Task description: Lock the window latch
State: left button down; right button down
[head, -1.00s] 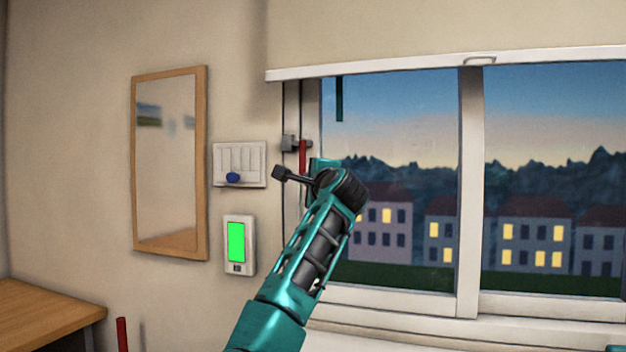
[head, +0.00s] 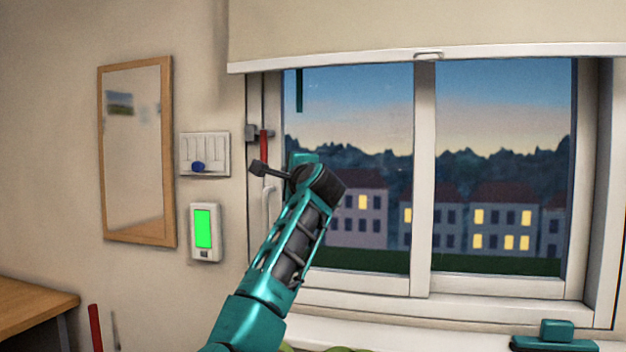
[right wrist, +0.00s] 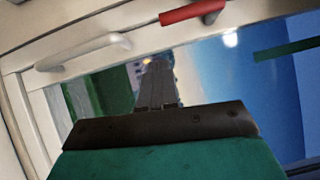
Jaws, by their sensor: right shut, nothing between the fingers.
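The window latch has a red handle (head: 264,145) standing upright beside a grey block (head: 252,132) on the window's left frame. The red handle also shows at the top of the right wrist view (right wrist: 192,12). My right gripper (head: 258,168) is just below the handle in the head view, its fingers shut and empty. In the right wrist view its dark fingers (right wrist: 158,80) lie between the red handle and a white pull handle (right wrist: 82,50), apart from both in the picture. Contact cannot be told in the head view. My left gripper is not in view.
The sliding window has a central post (head: 424,180) and a blind (head: 430,25) above. A wooden desk (head: 35,305) is lower left. A teal object (head: 555,338) sits lower right.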

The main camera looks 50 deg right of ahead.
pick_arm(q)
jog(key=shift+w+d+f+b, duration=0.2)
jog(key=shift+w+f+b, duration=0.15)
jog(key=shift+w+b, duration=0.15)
pick_arm(e)
jog(key=v, duration=0.9)
jog(key=shift+a+f, duration=0.2)
jog(key=shift+a, duration=0.05)
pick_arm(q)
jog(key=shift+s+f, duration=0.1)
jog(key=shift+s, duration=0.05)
